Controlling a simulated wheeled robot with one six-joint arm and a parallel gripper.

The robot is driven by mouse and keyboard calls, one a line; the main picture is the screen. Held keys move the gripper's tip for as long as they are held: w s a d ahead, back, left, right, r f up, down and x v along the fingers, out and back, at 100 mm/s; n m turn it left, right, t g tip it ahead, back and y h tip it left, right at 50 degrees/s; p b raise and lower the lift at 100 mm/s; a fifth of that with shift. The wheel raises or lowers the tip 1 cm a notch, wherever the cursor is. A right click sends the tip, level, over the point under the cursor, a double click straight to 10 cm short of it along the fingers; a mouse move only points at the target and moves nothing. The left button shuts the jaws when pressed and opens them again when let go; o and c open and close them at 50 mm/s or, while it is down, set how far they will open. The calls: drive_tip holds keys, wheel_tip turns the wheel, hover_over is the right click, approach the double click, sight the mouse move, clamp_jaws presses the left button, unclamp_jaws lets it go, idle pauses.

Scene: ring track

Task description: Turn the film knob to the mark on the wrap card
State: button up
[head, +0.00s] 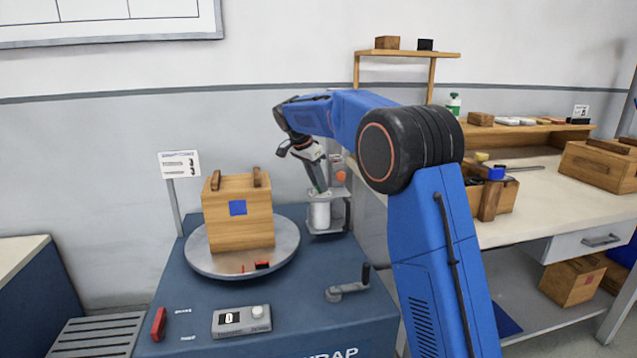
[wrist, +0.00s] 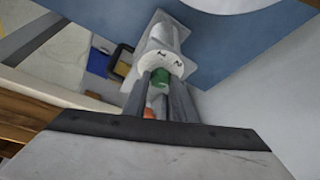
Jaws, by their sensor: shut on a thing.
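The film knob (wrist: 160,76) is small and green, on top of a pale round dial (wrist: 165,60) with dark numerals, of which a 1 and a 2 can be made out. My gripper (wrist: 161,84) is shut on the film knob, a finger on each side. In the head view my gripper (head: 320,187) points down at the top of the white film roll (head: 319,215) in its grey holder behind the turntable. The knob's pointer cannot be made out. The wrap card (head: 180,164) stands on a post at the left; its print is too small to read.
A wooden crate (head: 238,222) with a blue square stands on the round turntable (head: 210,262). An orange ball-like part (head: 340,176) is close beside my gripper. A crank (head: 348,289) and a control box (head: 241,321) are at the front. A workbench (head: 540,200) stands right.

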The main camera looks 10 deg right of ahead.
drive_tip(key=shift+w+a+m+g, duration=0.1)
drive_tip(key=shift+m+g, duration=0.3)
drive_tip(key=shift+m, duration=0.4)
drive_tip(key=o, duration=1)
drive_tip(key=shift+o, duration=0.2)
drive_tip(key=shift+r, duration=0.1)
drive_tip(key=v, duration=1.7)
drive_tip(key=shift+a, duration=0.15)
